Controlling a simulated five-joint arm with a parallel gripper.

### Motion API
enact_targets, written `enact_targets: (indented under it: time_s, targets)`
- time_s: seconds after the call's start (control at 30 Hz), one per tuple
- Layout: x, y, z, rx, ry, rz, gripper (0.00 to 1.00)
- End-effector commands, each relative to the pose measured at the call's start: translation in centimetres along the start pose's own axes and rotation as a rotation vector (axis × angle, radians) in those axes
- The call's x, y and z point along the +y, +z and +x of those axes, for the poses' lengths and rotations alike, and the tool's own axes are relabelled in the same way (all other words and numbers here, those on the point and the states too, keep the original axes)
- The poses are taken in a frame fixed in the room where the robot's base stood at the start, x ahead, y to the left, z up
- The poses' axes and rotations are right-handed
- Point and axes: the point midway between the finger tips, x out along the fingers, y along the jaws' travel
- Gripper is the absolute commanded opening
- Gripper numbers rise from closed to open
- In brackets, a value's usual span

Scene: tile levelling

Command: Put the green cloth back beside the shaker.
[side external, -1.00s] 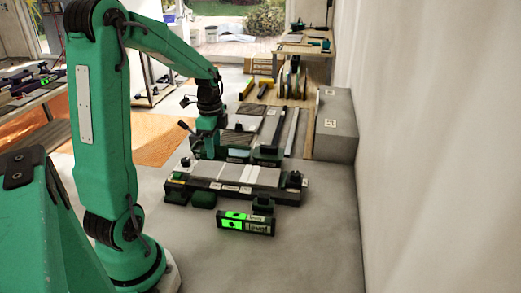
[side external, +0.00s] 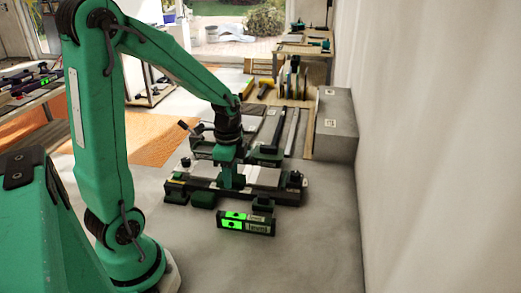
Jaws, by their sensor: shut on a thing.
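My gripper (side external: 232,182) points down over the tile bed (side external: 180,190), in front of the light tiles (side external: 263,177). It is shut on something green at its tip. This fits the green cloth, but it is small here and blends with my green jaws. I cannot tell whether it touches the tiles. I cannot make out the shaker for certain among the small dark items around the bed.
A black level (side external: 246,223) with lit green displays lies on the floor in front of the bed. A grey block (side external: 335,126) stands at the right by the wall. Dark fixtures stand close behind the bed. The floor (side external: 325,225) at the front right is clear.

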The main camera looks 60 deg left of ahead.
Motion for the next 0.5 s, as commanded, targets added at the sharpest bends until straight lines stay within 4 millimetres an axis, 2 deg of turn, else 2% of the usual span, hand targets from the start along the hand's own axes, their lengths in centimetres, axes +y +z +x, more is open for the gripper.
enact_targets:
  time_s: [0.5]
  targets:
    - [0.1, -0.1, 1.1, -0.001, 0.002, 0.0, 0.18]
